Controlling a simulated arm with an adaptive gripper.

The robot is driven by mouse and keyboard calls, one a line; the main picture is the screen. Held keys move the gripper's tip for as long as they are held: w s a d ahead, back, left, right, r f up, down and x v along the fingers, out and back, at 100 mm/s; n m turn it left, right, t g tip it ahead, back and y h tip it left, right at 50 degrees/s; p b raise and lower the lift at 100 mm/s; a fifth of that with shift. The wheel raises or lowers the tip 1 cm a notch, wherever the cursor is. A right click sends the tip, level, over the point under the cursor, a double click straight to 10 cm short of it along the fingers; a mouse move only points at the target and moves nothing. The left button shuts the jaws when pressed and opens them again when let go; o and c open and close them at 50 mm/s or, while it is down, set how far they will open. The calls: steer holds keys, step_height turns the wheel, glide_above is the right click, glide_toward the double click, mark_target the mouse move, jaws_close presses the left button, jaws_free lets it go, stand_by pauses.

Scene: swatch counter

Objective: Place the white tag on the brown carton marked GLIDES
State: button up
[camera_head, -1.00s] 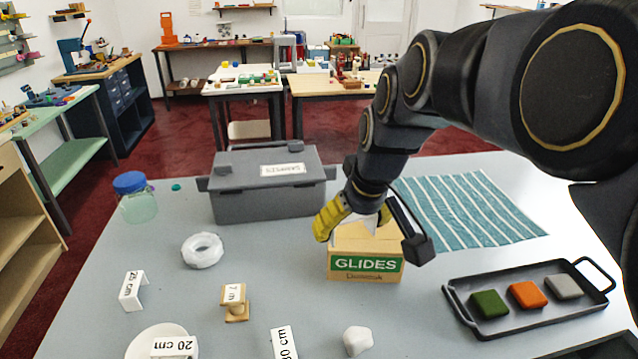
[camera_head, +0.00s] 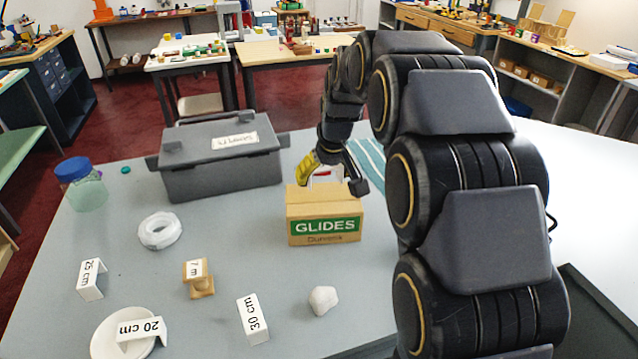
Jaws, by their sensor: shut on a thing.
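The brown carton marked GLIDES (camera_head: 324,228), with a green label, stands on the grey counter in the middle of the view. My gripper (camera_head: 331,180) is at the carton's top, its yellow finger on the left and dark finger on the right. It is shut on a white thing, apparently the white tag (camera_head: 325,174), which shows only in part between the fingers. I cannot tell whether the tag touches the carton.
A grey lidded box (camera_head: 218,165) stands behind left. My arm covers the right side. A striped cloth (camera_head: 371,160) is partly hidden.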

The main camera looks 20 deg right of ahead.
mark_target(322, 195)
steer(key=shift+w+f, duration=0.4)
steer(key=shift+f, duration=0.1)
steer(key=shift+w+d+f, duration=0.1)
steer(key=shift+w+f, duration=0.1)
steer(key=shift+f, duration=1.45)
steer(key=shift+f, duration=0.1)
steer(key=o, duration=0.8)
steer(key=v, duration=1.1)
steer(key=shift+s+r, duration=0.2)
steer(key=shift+r, duration=0.1)
steer(key=s+a+f+g, duration=0.2)
steer(key=s, duration=0.9)
steer(key=s+a+f+g, duration=0.2)
steer(key=s+a, duration=0.1)
steer(key=s, duration=0.8)
steer(key=s+a+f+g, duration=0.2)
steer(key=s+a, duration=0.1)
steer(key=s, duration=0.8)
steer(key=shift+s+a+f, duration=0.2)
steer(key=shift+s+a, duration=0.05)
